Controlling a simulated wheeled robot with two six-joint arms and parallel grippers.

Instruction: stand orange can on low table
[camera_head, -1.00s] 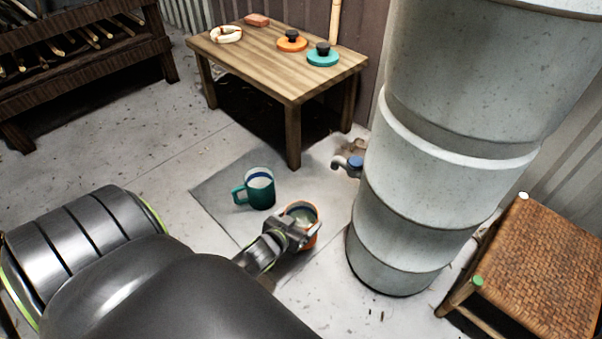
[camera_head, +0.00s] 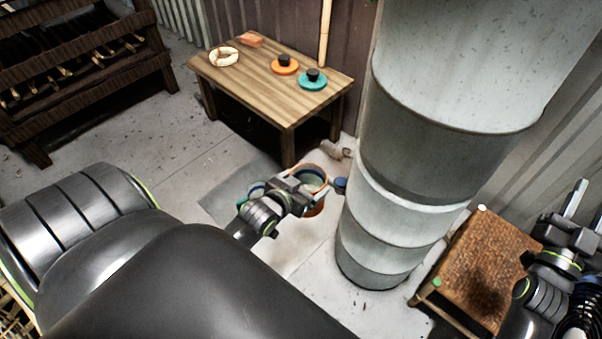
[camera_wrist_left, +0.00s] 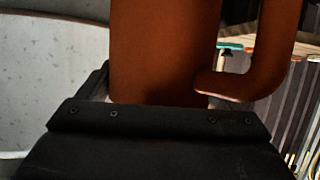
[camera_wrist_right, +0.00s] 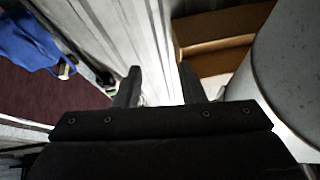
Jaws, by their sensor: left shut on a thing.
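The orange can (camera_head: 315,208), an open-topped can with a side handle, is held by my left gripper (camera_head: 305,190). In the left wrist view its orange wall and handle (camera_wrist_left: 165,50) fill the upper middle, with the gripper shut on it. In the head view the can is in front of the low table and beside the big grey barrel. The low table (camera_head: 243,84) is wooden, at the upper middle. My right gripper (camera_head: 580,215) is at the right edge above the woven stool, its fingers apart and empty in the right wrist view (camera_wrist_right: 160,90).
On the table are an orange lid (camera_head: 285,66), a teal lid (camera_head: 313,81), a cream ring (camera_head: 223,57) and a reddish block (camera_head: 251,40). A teal mug (camera_head: 256,188) is mostly hidden behind my left gripper. The grey barrel (camera_head: 410,225) and stool (camera_head: 478,270) stand right. The table's front left is clear.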

